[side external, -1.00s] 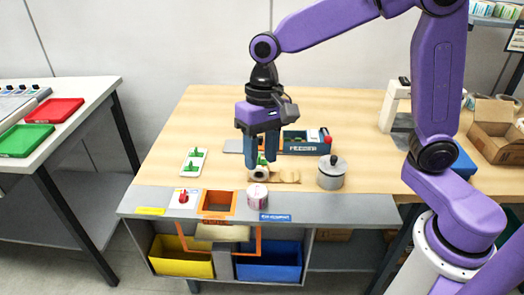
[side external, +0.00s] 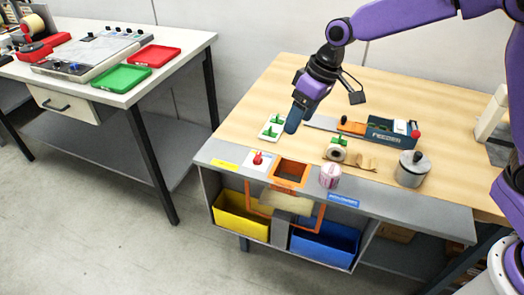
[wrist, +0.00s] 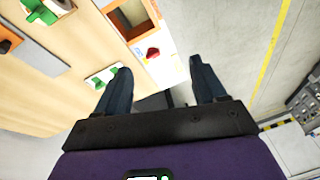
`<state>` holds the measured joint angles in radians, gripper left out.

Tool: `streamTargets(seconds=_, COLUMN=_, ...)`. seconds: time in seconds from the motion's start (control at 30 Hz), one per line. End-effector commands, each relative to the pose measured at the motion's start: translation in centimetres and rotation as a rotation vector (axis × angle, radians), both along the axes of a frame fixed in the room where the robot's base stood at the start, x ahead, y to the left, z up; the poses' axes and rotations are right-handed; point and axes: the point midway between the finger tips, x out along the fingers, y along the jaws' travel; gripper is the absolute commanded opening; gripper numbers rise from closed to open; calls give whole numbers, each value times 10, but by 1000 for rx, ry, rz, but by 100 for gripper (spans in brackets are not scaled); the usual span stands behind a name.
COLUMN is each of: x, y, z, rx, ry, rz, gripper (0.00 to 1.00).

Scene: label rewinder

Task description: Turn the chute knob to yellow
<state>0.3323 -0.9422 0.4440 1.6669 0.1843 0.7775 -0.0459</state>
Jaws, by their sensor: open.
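The red chute knob (side external: 258,158) stands on a white plate at the front left of the bench, beside the orange-framed chute opening (side external: 291,173). A yellow label (side external: 224,164) lies to its left and a blue label (side external: 343,201) to the right. Which way the knob points is too small to tell. My gripper (side external: 290,127) is in the air behind and above the knob, apart from it. In the wrist view, my gripper (wrist: 160,75) is open and empty, with the red knob (wrist: 153,53) showing between and beyond the fingers.
A white plate with green switches (side external: 272,127) is close to my gripper. A pink-white roll (side external: 330,175), a metal pot (side external: 411,170) and a feeder (side external: 390,130) stand to the right. A yellow bin (side external: 243,216) and a blue bin (side external: 324,243) are below.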

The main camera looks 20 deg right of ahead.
Motion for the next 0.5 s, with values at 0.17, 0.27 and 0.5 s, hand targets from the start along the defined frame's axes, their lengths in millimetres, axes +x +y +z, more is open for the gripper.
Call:
streamTargets(seconds=0.17, x=41, y=6, z=-13, rx=-9, ry=-141, rz=193, gripper=70)
streamTargets(seconds=0.27, x=52, y=8, z=-16, rx=-16, ry=-185, rz=252, gripper=70)
streamTargets(seconds=0.5, x=60, y=12, z=-30, rx=-22, ry=-202, rz=281, gripper=70)
